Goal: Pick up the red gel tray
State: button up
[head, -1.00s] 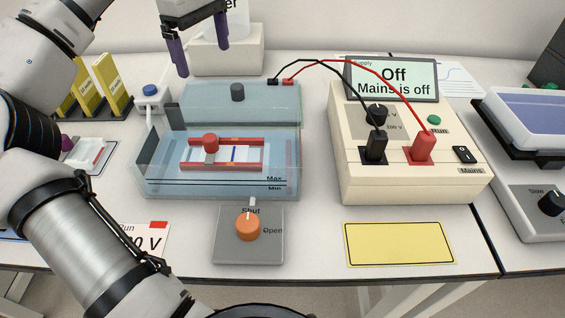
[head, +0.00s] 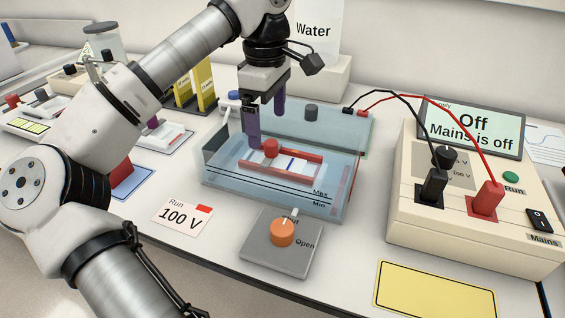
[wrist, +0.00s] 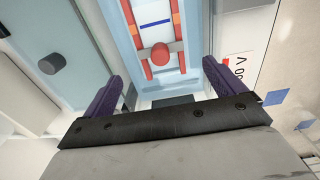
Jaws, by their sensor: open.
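The red gel tray (head: 305,173) sits inside the clear blue gel tank (head: 330,208). It has red side rails, a pale gel with a blue line, and a round red knob (head: 271,148) at its left end. It also shows in the wrist view (wrist: 164,40), with its knob toward me. My gripper (head: 265,125) is open and empty, with purple fingers pointing down above the tank's left end. In the wrist view the fingers (wrist: 160,80) are spread wide, and the knob lies ahead of the gap between them. I see no contact with the tray.
The tank lid (head: 335,128) with a black knob lies behind the tank. The cream power supply (head: 470,215) reads Off, its black and red leads arching to the lid. An orange-knobbed valve box (head: 280,245) stands in front.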

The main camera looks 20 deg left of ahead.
aim_at(272, 142)
jog(key=shift+s+d+f+p, duration=0.1)
jog(key=shift+d+f+p, duration=0.15)
jog(key=shift+f, duration=1.45)
jog(key=shift+d+f+p, duration=0.15)
jog(key=shift+d+f, duration=0.05)
jog(key=shift+f, duration=1.5)
jog(key=c, duration=1.2)
jog(key=shift+r, duration=0.1)
notch_tip(272, 142, up, 10)
jog(key=shift+f, duration=0.2)
jog(key=shift+s+r, duration=0.1)
